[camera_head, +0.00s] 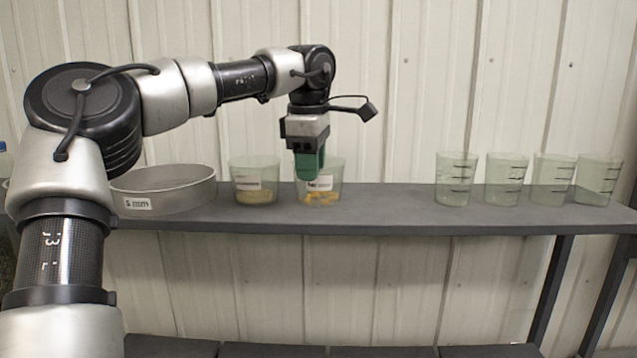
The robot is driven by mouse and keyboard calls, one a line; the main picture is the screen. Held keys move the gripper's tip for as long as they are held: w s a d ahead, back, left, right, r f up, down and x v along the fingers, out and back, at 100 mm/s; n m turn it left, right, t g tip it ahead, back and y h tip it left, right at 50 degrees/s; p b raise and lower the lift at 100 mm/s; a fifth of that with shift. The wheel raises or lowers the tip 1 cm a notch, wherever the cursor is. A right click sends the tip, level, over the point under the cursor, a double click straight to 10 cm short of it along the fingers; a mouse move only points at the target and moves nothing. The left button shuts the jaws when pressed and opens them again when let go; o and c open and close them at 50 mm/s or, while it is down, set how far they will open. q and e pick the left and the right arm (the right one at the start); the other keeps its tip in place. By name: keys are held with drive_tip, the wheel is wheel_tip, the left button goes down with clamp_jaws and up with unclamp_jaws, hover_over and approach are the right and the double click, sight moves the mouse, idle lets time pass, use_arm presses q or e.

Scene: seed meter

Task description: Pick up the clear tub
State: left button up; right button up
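Two clear, slightly green tubs with white labels stand upright on the grey shelf (400,212). The left tub (255,184) holds a little pale tan material. The right tub (330,187) has orange-yellow pieces at its bottom. My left gripper (309,172), with green fingers pointing down, is in front of or over the right tub and covers part of its rim. The fingers overlap each other in this view, so their gap is hidden. I cannot tell whether they touch the tub. My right gripper is not in view.
A round grey sieve or pan (165,192) with a label stands left of the tubs, partly behind my arm. Several clear measuring beakers, such as the leftmost (455,180), stand at the right. The shelf between the right tub and the beakers is free. A corrugated wall is close behind.

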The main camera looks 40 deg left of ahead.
sight(313, 206)
use_arm(q)
drive_tip(key=f+p, duration=0.1)
drive_tip(key=f, duration=0.2)
drive_tip(key=shift+w+a+f+p, duration=0.15)
drive_tip(key=shift+w+f+p, duration=0.2)
drive_tip(key=shift+w, duration=0.05)
drive_tip(key=shift+a+f, duration=0.1)
drive_tip(key=shift+f, duration=0.25)
drive_tip(key=shift+c, duration=0.3)
clamp_jaws()
